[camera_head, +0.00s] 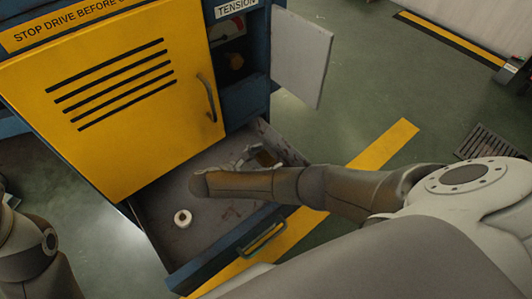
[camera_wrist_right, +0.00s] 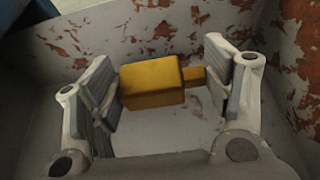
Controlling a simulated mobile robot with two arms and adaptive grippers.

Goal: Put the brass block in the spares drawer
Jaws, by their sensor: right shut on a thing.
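The brass block (camera_wrist_right: 152,83), a yellow box shape with a smaller stub at one end, sits between the two finger pads of my right gripper (camera_wrist_right: 160,92) in the right wrist view. My right gripper (camera_head: 250,160) is shut on it, with the block's body at the left pad and the stub at the right pad. In the head view the gripper is inside the open drawer (camera_head: 158,207), near its back right corner, partly hidden by my own forearm. Whether the block touches the drawer floor, I cannot tell. Only links of my left arm show, at the lower left.
A white ring-shaped roll (camera_head: 182,218) lies on the drawer floor towards the front. The yellow cabinet door (camera_head: 115,90) above the drawer is shut. A grey panel door (camera_head: 300,58) stands open at the right. The drawer handle (camera_head: 263,239) is at its front.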

